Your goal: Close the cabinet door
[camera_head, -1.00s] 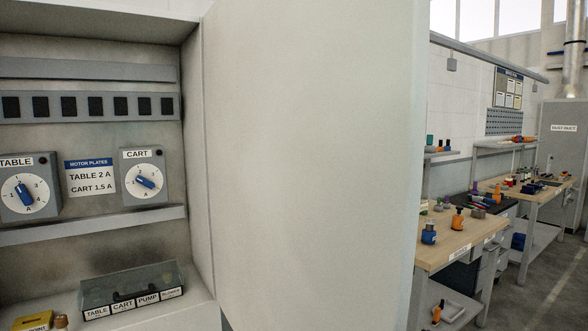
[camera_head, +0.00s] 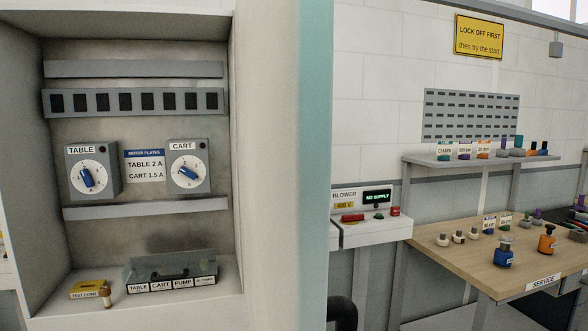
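The open grey cabinet (camera_head: 218,268) fills the left of the head view. Its door (camera_head: 275,170) stands open on the cabinet's right side. I see the door at a steep angle, with its pale teal edge (camera_head: 315,170) towards me. Inside the cabinet are a TABLE dial (camera_head: 90,172), a CART dial (camera_head: 187,170) and a MOTOR PLATES label (camera_head: 145,165). Neither of my grippers shows in the view.
A labelled tray (camera_head: 170,270), a yellow box (camera_head: 90,289) and a small brown-capped item (camera_head: 106,293) stand on the cabinet floor. Right of the door are a BLOWER unit (camera_head: 370,215) and a wooden SERVICE bench (camera_head: 480,268) with several small parts.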

